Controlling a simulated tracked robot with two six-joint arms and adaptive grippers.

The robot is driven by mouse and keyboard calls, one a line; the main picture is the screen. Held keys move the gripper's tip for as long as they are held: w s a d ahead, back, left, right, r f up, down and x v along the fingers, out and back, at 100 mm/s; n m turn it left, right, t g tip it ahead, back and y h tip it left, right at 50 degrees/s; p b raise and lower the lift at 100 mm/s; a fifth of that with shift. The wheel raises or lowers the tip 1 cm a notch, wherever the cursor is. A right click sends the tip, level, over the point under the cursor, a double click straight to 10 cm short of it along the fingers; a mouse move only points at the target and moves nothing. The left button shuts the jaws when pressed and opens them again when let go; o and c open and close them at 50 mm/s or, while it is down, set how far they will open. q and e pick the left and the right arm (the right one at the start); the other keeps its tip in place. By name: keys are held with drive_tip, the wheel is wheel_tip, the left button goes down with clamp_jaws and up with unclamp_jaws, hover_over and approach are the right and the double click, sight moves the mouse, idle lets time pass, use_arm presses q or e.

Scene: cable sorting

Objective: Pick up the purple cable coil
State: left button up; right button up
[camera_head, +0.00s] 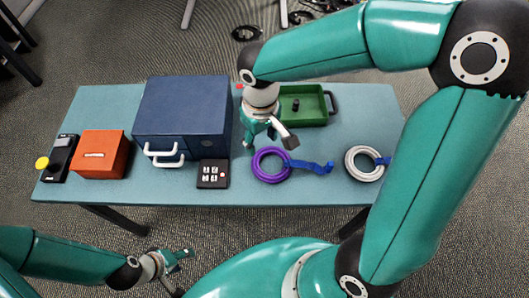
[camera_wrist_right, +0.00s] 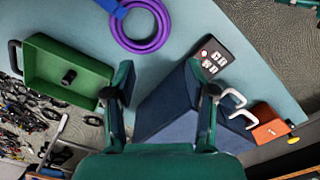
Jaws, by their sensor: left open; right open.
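The purple cable coil (camera_head: 258,172) lies flat on the table near its front edge, with a blue strap (camera_head: 314,167) reaching out to its right. In the right wrist view the coil (camera_wrist_right: 141,47) is at the top, beyond the fingertips. My right gripper (camera_head: 269,142) is open and empty. It is above the table, at the coil's far side in the head view, and nothing is between its fingers in the wrist view (camera_wrist_right: 160,85). My left gripper (camera_head: 183,257) is open and empty, in front of the table, away from the coil.
A white coil (camera_head: 353,172) lies to the right. A green tray (camera_head: 310,118) and a blue box (camera_head: 182,108) with white handles stand behind. A black keypad (camera_head: 213,174), an orange box (camera_head: 98,155) and a black device with a yellow button (camera_head: 60,160) are left. Black cables (camera_head: 246,33) lie on the floor.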

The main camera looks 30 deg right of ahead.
drive_tip(key=b, duration=0.1)
hover_over(260, 170)
drive_tip(key=f, duration=1.1)
drive_tip(key=shift+s+d, duration=0.2)
drive_tip(key=shift+w+a+f, duration=0.1)
drive_tip(key=shift+a+f, duration=0.05)
drive_tip(key=shift+f, duration=1.25)
drive_tip(key=shift+w+a+f, duration=0.1)
drive_tip(key=shift+f, duration=1.25)
clamp_jaws()
